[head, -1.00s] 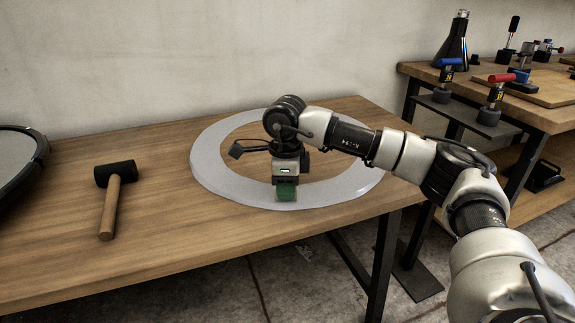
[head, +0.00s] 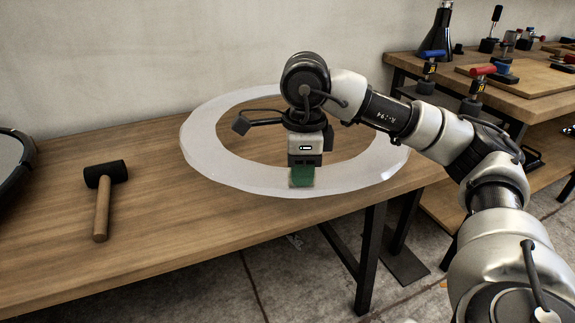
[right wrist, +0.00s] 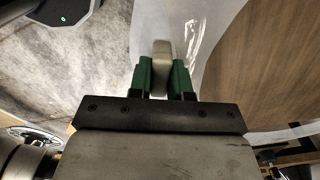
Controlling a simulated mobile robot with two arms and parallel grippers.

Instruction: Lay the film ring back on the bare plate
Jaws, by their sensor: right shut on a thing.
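The film ring (head: 225,177) is a wide, flat, whitish translucent hoop with an open middle. In the head view it is above the right part of the wooden table, roughly level. My right gripper (head: 302,179), with green fingers, is shut on its front edge. In the right wrist view the fingers (right wrist: 161,77) close on a pale tab-like piece, with the film (right wrist: 205,25) stretching beyond. A round, pale surface with a dark rim (head: 14,170), perhaps the plate, is cut off at the left edge. My left gripper is not in view.
A mallet (head: 103,205) with a black head and wooden handle lies between the round surface and the ring. The wooden table (head: 190,235) is otherwise clear. A second bench (head: 520,100) at right holds a dark flask (head: 437,30) and several clamps. The wall is behind.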

